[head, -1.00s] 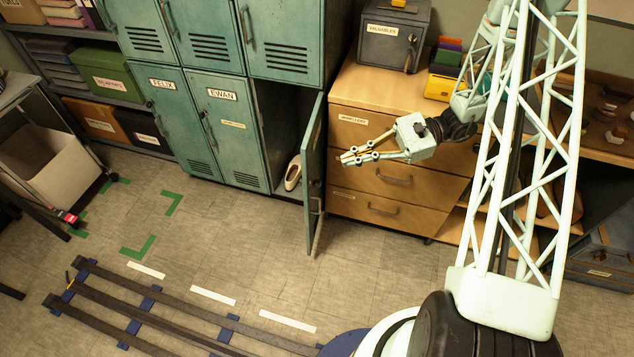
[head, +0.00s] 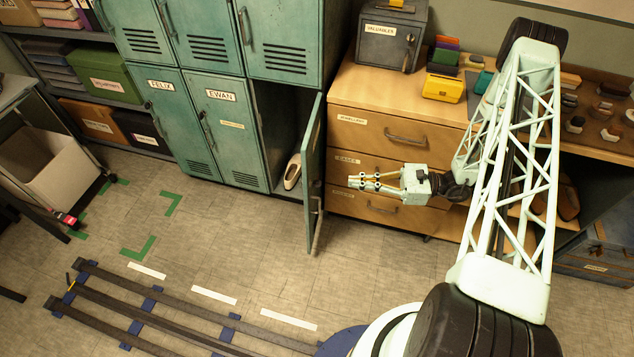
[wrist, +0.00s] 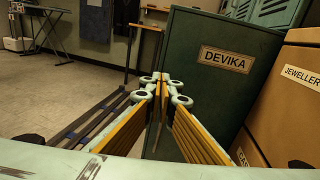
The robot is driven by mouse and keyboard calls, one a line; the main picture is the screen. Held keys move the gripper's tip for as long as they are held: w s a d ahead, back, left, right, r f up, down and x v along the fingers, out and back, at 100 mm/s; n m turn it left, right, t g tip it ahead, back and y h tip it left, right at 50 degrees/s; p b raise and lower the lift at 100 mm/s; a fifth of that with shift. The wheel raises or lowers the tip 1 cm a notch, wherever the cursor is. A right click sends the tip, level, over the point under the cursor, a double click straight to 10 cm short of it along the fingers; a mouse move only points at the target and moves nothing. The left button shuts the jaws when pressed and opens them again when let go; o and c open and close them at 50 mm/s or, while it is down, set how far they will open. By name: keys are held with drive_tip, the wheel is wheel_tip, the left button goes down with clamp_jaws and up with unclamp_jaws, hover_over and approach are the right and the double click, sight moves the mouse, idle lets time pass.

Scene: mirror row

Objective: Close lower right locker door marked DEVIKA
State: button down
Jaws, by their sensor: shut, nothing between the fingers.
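The lower right locker door (head: 314,175) is green and stands open, swung out toward the room and seen nearly edge-on in the head view. In the wrist view the DEVIKA door (wrist: 222,80) shows its outer face with the name label, just ahead and to the right of the fingertips. My gripper (head: 351,181) is shut and empty. It is to the right of the door, on its outer side, in front of the drawers, with a gap to the door in the head view. The locker interior is open, with a white shoe (head: 292,172) at its floor near the opening.
The wooden drawer unit (head: 350,140) stands close behind and right of my gripper. Closed lockers FELIX (head: 165,120) and EWAN (head: 224,130) are left of the opening. Rails (head: 150,310) run along the floor in front. Floor before the lockers is mostly clear.

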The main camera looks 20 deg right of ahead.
sight(309, 182)
drive_tip(key=shift+m+t+h, duration=0.3)
drive_tip(key=shift+m+t, duration=0.6)
drive_tip(key=shift+s+d+f, duration=0.1)
drive_tip(key=shift+d+f, duration=0.1)
drive_tip(key=shift+f, duration=0.85)
drive_tip(key=shift+s+d+f, duration=0.1)
drive_tip(key=shift+d+f, duration=0.05)
drive_tip(key=shift+f, duration=0.9)
drive_tip(key=shift+a, duration=0.1)
drive_tip(key=shift+b+x, duration=0.4)
drive_tip(key=shift+x, duration=6.45)
drive_tip(key=shift+r, duration=0.1)
drive_tip(key=shift+w+a, duration=0.1)
drive_tip(key=shift+a, duration=0.05)
